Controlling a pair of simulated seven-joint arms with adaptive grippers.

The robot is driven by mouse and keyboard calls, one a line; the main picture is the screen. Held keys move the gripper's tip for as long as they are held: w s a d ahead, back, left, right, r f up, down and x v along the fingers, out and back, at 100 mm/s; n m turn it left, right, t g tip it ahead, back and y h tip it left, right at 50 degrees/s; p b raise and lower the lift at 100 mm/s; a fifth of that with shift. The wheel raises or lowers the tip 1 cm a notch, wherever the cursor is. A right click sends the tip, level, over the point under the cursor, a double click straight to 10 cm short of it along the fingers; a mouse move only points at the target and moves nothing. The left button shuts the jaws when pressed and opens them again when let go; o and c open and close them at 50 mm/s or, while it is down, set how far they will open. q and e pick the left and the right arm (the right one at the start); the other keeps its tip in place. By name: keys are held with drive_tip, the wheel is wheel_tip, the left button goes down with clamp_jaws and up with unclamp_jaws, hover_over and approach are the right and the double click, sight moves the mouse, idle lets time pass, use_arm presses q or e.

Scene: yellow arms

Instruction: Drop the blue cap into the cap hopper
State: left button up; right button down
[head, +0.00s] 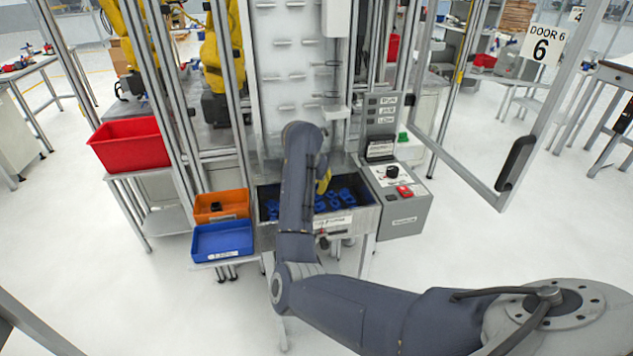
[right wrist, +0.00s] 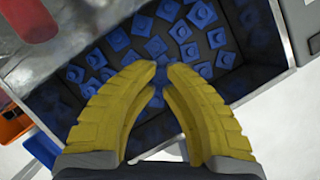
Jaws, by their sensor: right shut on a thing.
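My right gripper (head: 324,181) has yellow fingers and is over the cap hopper (head: 361,219), a grey metal bin with a dark inside. The right wrist view shows its fingertips (right wrist: 161,76) close together on a blue cap (right wrist: 160,78), of which only a small part shows between them. Below the fingers, many loose blue caps (right wrist: 157,46) lie in the hopper; they also show in the head view (head: 342,199). The height of the held cap above them is hard to tell. My left gripper is not in view.
An orange bin (head: 232,197) and a blue tray (head: 222,242) stand left of the hopper. A red bin (head: 128,146) sits farther left. A control box (head: 404,205) with a red button adjoins the hopper's right side. An open door frame (head: 478,165) stands at right.

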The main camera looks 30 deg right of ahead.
drive_tip(key=shift+f, duration=0.15)
drive_tip(key=c, duration=1.4)
unclamp_jaws()
drive_tip(key=v, duration=1.2)
drive_tip(key=shift+f, duration=0.1)
